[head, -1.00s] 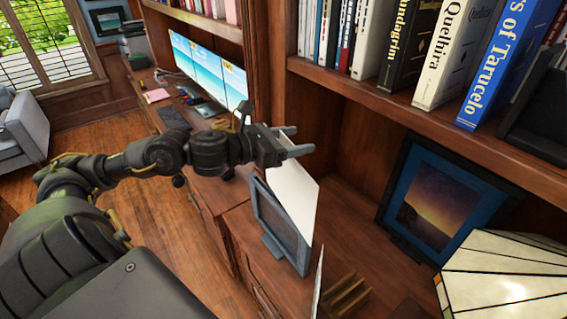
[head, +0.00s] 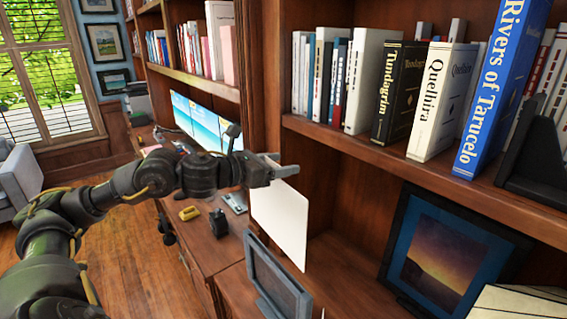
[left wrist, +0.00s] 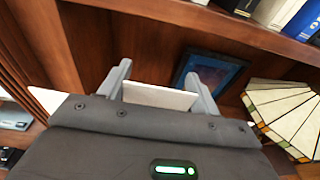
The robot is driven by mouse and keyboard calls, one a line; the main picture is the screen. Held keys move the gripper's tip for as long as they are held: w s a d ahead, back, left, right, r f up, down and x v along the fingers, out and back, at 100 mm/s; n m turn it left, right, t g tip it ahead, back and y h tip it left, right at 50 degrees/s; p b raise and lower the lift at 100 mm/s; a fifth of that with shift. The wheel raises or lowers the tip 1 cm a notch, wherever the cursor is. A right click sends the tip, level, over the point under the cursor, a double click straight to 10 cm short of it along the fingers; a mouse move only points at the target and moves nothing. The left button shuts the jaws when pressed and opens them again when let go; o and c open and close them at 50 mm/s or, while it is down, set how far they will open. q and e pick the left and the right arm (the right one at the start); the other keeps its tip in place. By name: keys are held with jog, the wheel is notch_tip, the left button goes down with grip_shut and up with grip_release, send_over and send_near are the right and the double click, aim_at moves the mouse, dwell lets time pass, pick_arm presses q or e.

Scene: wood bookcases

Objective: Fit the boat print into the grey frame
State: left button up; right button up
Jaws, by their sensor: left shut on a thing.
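My left gripper (head: 284,165) is shut on the top edge of a thin sheet, the print (head: 280,222). It hangs upright, with a plain white side toward the head camera; no boat picture shows. In the left wrist view, part of the white print (left wrist: 158,97) shows between the fingers. The grey frame (head: 252,250) stands upright on the wooden cabinet top, below and in front of the print in the head view. The print's lower edge overlaps the frame's upper part in the picture; I cannot tell whether they touch. My right gripper is not in view.
A bookshelf with several books (head: 445,100) overhangs the cabinet. A dark-framed sunset picture (head: 440,250) and a stained-glass lamp (head: 515,302) stand to the right. A yellow object (head: 189,213) and a black one (head: 218,223) lie on the desk to the left, near monitors (head: 205,122).

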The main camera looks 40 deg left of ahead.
aim_at(272, 188)
pick_arm(q)
jog(key=shift+a+f+n+y, duration=0.2)
jog(key=shift+f+n+y, duration=0.1)
jog(key=shift+f+y, duration=0.1)
notch_tip(272, 188, down, 6)
jog(key=b, duration=0.6)
jog(key=shift+b, duration=0.3)
jog(key=shift+r+b, duration=0.1)
jog(key=shift+b, duration=0.35)
dwell(1.6)
